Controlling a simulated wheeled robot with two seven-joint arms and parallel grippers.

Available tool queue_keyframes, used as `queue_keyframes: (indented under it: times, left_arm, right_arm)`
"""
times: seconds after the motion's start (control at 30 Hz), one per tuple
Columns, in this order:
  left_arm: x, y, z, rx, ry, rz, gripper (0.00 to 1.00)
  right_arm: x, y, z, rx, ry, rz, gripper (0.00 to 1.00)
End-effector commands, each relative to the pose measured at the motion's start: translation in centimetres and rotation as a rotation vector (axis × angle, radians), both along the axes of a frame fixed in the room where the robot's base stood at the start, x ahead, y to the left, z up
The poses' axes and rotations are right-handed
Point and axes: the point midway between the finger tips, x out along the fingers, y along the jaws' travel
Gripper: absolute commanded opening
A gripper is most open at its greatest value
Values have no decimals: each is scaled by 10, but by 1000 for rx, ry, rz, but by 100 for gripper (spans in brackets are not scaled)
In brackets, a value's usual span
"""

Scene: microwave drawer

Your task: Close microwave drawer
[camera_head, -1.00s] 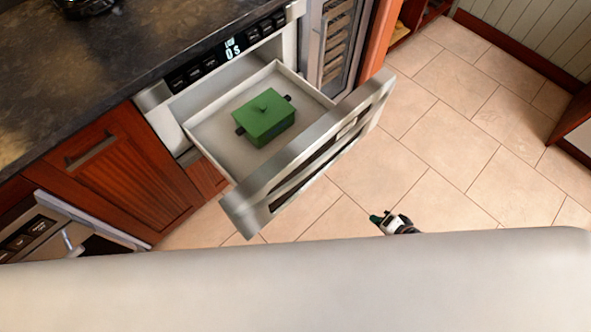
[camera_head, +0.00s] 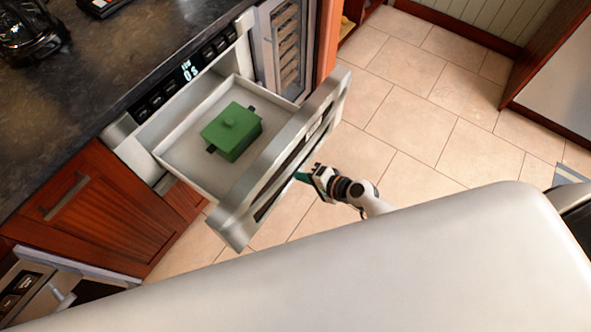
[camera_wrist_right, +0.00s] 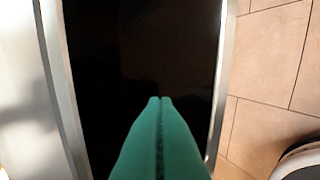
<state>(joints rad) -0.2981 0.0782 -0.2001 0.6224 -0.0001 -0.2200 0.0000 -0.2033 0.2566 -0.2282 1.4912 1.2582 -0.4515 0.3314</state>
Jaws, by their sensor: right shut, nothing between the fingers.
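The microwave drawer (camera_head: 166,153) is pulled out from under the counter, with its steel-framed front (camera_head: 226,218) facing the floor side. A green lidded pot (camera_head: 232,130) with dark handles sits inside it. My right gripper (camera_head: 301,177) is shut and empty, with green fingertips close to the outer face of the drawer front. In the right wrist view the shut fingers (camera_wrist_right: 160,100) point at the dark front panel (camera_wrist_right: 150,45) between its steel edges. I cannot tell whether they touch it. My left gripper is not in view.
A dark stone countertop (camera_head: 95,85) runs along the left, with a dark appliance (camera_head: 28,32) on it. Wooden cabinets (camera_head: 100,205) stand below. A glass-doored cooler (camera_head: 288,50) is beside the drawer. Tiled floor (camera_head: 420,110) lies open to the right.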

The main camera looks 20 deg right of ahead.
Motion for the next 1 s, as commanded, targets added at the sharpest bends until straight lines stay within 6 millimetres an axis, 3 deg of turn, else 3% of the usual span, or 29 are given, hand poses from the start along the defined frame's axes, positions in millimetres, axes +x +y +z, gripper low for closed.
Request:
queue_keyframes:
  times: [0.2, 0.77, 1.0]
  left_arm:
    - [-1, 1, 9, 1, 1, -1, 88]
    - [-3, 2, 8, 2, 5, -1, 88]
    - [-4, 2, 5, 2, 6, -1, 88]
  right_arm:
    - [18, 14, 3, 1, -1, 0, 0]
    - [25, 19, 2, 0, -1, 0, 0]
    - [50, 39, 2, 2, -4, 0, 0]
